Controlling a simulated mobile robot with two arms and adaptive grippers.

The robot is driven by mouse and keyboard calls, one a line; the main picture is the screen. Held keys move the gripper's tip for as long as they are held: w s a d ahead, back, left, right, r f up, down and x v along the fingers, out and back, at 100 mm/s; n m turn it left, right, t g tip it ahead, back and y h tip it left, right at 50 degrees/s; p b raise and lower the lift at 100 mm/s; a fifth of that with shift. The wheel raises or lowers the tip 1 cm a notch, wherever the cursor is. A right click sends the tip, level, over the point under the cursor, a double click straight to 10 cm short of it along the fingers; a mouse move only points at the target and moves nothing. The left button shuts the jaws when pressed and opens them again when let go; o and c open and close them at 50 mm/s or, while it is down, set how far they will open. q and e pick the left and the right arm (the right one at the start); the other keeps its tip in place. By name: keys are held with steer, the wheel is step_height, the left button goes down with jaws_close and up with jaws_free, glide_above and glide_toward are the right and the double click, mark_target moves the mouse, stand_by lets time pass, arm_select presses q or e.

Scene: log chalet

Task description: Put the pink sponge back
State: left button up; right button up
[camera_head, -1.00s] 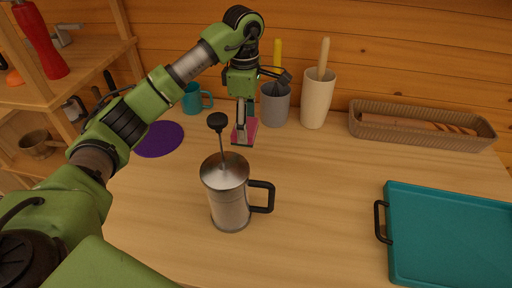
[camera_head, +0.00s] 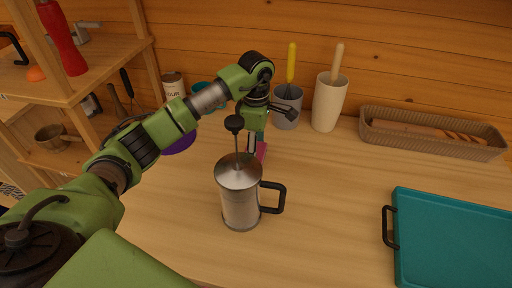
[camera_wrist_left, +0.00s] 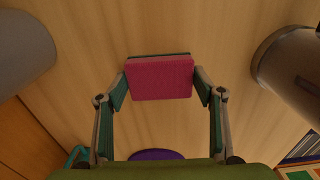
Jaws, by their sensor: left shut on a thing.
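The pink sponge (camera_wrist_left: 160,78), with a teal back layer, is held between the two fingers of my left gripper (camera_wrist_left: 160,88). In the head view the sponge (camera_head: 262,151) shows just behind the metal French press (camera_head: 240,198), partly hidden by my left gripper (camera_head: 256,144). The gripper points down, with the sponge low over the wooden worktop. Whether the sponge touches the worktop I cannot tell. My right gripper is out of view.
A grey cup (camera_head: 287,107) and a cream container (camera_head: 328,103) stand behind the gripper. A purple disc (camera_head: 180,145) lies to the left. A woven basket (camera_head: 432,133) and a teal tray (camera_head: 455,240) are on the right. The worktop between press and tray is clear.

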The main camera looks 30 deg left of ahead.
arm_select(q)
steer(key=o, duration=1.1)
steer(key=shift+o, duration=0.2)
steer(key=shift+r, duration=0.25)
step_height(320, 180, up, 12)
steer(key=b, duration=0.1)
steer(key=shift+a+f, duration=0.1)
steer(key=shift+f, duration=0.05)
